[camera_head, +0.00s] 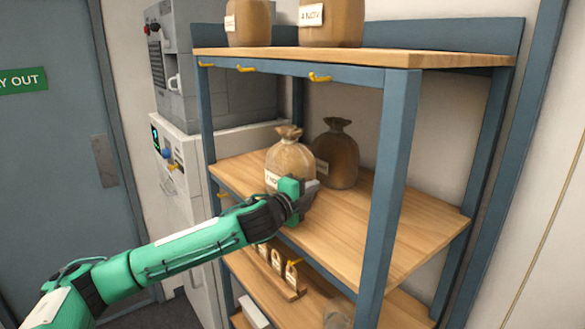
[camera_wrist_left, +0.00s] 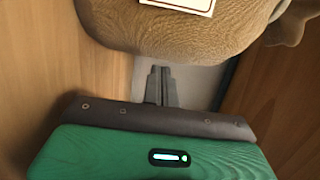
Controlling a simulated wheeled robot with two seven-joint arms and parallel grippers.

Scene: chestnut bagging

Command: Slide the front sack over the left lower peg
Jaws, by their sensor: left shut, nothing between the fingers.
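The front sack (camera_head: 291,158), light brown with a tied neck and a white label, stands upright on the middle shelf (camera_head: 400,216). It also fills the top of the left wrist view (camera_wrist_left: 175,32). My left gripper (camera_head: 314,186) is at the sack's lower right front, partly covering it. Its fingers (camera_wrist_left: 161,84) are shut and empty, close to the sack; I cannot tell whether they touch it. A small yellow peg (camera_head: 222,195) shows at the left of the middle shelf's front edge. My right gripper is not in view.
A darker sack (camera_head: 338,155) stands behind the front one. Yellow pegs (camera_head: 246,69) line the top shelf's edge, with sacks (camera_head: 332,22) above. A blue post (camera_head: 393,180) stands right of my gripper. Tagged items (camera_head: 277,262) sit on the lower shelf. The middle shelf's right is clear.

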